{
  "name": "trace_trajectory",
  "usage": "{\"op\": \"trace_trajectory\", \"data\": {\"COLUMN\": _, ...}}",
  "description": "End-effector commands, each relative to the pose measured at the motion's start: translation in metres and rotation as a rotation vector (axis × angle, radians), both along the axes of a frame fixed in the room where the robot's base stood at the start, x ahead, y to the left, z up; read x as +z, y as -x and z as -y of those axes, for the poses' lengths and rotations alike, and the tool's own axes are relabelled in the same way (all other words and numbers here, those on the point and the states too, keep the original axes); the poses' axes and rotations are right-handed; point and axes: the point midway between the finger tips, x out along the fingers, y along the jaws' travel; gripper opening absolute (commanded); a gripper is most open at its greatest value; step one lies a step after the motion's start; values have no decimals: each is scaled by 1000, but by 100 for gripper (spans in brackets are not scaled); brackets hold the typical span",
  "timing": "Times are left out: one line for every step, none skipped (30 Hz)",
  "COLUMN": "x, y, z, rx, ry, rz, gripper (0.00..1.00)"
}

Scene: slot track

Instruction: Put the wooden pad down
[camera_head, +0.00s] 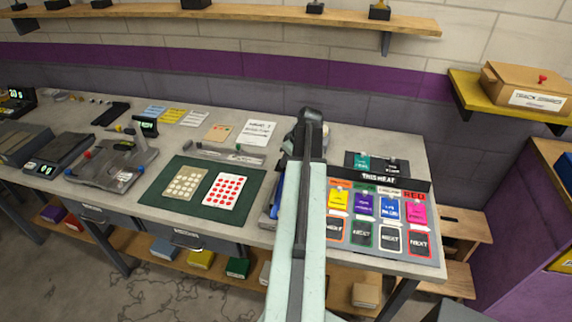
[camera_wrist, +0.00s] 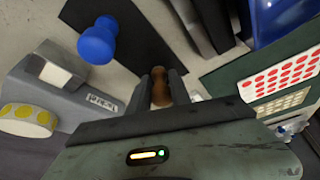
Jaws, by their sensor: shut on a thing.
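My gripper (camera_wrist: 161,88) shows in the wrist view, its two dark fingers shut on a small brown wooden piece (camera_wrist: 160,92), which I take to be the handle of the wooden pad. The rest of the pad is hidden by the fingers and the gripper body. Beyond the fingertips is a dark flat mat (camera_wrist: 150,38) on the grey bench top. I cannot tell whether the pad touches a surface. In the head view my arm reaches over the bench and hides the gripper and the pad.
A blue knobbed thing (camera_wrist: 97,42) stands close left of the fingers. A grey dispenser (camera_wrist: 55,85) with a yellow-dotted roll is further left. The green mat (camera_head: 158,196) holds dotted sheets. A card board (camera_head: 392,252) lies right of my arm. Bare bench (camera_head: 345,146) shows behind.

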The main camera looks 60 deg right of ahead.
Motion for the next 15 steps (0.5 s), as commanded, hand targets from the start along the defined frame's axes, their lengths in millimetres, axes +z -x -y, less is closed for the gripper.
{"op": "trace_trajectory", "data": {"x": 1, "y": 0, "z": 0, "rx": 0, "ry": 0, "rz": 0, "gripper": 0}}
{"op": "trace_trajectory", "data": {"x": 1, "y": 0, "z": 0, "rx": 0, "ry": 0, "rz": 0, "gripper": 0}}
{"op": "trace_trajectory", "data": {"x": 0, "y": 0, "z": 0, "rx": 0, "ry": 0, "rz": 0, "gripper": 0}}
{"op": "trace_trajectory", "data": {"x": -2, "y": 0, "z": 0, "rx": 0, "ry": 0, "rz": 0, "gripper": 0}}
{"op": "trace_trajectory", "data": {"x": -3, "y": 0, "z": 0, "rx": 0, "ry": 0, "rz": 0, "gripper": 0}}
{"op": "trace_trajectory", "data": {"x": -3, "y": 0, "z": 0, "rx": 1, "ry": 0, "rz": 0, "gripper": 27}}
{"op": "trace_trajectory", "data": {"x": -2, "y": 0, "z": 0, "rx": 1, "ry": 0, "rz": 0, "gripper": 35}}
{"op": "trace_trajectory", "data": {"x": -2, "y": 0, "z": 0, "rx": 1, "ry": 0, "rz": 0, "gripper": 44}}
{"op": "trace_trajectory", "data": {"x": -2, "y": 0, "z": 0, "rx": 1, "ry": 0, "rz": 0, "gripper": 46}}
{"op": "trace_trajectory", "data": {"x": -2, "y": 0, "z": 0, "rx": 1, "ry": 0, "rz": 0, "gripper": 46}}
{"op": "trace_trajectory", "data": {"x": -2, "y": 0, "z": 0, "rx": 1, "ry": 0, "rz": 0, "gripper": 46}}
{"op": "trace_trajectory", "data": {"x": -2, "y": -1, "z": 0, "rx": 1, "ry": 0, "rz": 0, "gripper": 46}}
{"op": "trace_trajectory", "data": {"x": -2, "y": -1, "z": 0, "rx": 1, "ry": 0, "rz": 0, "gripper": 46}}
{"op": "trace_trajectory", "data": {"x": -2, "y": -1, "z": 0, "rx": 1, "ry": 0, "rz": 0, "gripper": 46}}
{"op": "trace_trajectory", "data": {"x": -2, "y": -1, "z": -1, "rx": 1, "ry": 0, "rz": 0, "gripper": 46}}
